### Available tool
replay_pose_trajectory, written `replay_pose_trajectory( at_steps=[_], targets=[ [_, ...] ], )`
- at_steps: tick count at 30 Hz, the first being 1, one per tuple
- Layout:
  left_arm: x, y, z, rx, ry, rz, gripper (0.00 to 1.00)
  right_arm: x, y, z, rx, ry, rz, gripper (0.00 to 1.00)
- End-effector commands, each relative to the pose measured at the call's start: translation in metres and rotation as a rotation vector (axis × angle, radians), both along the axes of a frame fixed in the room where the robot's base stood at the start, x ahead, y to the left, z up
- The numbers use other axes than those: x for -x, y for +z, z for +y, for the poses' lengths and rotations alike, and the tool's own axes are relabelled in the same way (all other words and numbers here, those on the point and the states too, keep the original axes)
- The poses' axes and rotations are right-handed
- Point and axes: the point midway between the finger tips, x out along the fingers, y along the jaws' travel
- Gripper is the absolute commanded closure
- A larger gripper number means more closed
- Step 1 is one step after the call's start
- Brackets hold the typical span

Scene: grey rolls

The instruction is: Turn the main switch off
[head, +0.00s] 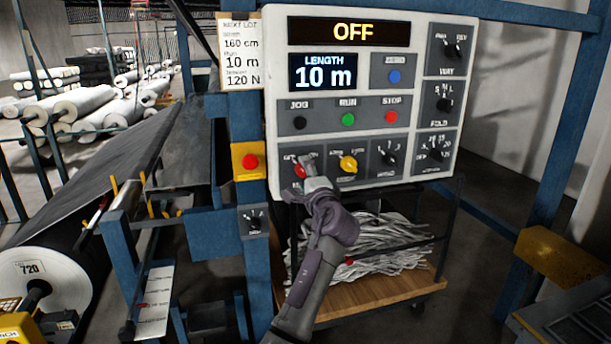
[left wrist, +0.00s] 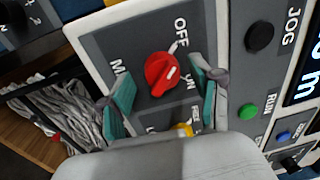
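The main switch is a red knob (left wrist: 162,73) on a dark plate at the lower left of the white control panel (head: 468,32). In the head view the red knob (head: 299,171) is partly covered by my left gripper (head: 312,178). In the left wrist view my left gripper (left wrist: 161,82) is open, with one teal pad on each side of the knob and gaps between pads and knob. The knob's white mark points to the upper right, towards the side with the OFF and ON labels; its exact setting is hard to tell. The top display (head: 353,31) reads OFF. My right gripper is out of view.
A yellow knob (head: 348,163) and a black knob (head: 388,158) sit to the right of the switch. A red emergency button (head: 250,162) is on the blue post to the left. A cart (head: 390,290) with pale strips stands below the panel.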

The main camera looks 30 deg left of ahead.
Motion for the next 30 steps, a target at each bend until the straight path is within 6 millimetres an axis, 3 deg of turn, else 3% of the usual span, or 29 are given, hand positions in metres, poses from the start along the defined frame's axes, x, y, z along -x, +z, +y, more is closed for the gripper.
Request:
replay_pose_trajectory(
  at_steps=[10, 22, 30],
  targets=[
    [0.006, 0.0, -0.007, -0.002, -0.001, -0.001, 0.36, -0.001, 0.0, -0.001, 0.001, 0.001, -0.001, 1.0],
    [0.057, -0.007, -0.068, 0.0, -0.003, -0.001, 0.36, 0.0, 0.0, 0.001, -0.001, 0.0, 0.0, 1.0],
    [0.076, -0.009, -0.09, -0.001, -0.001, -0.001, 0.36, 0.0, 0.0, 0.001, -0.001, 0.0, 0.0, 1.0]
  ],
)
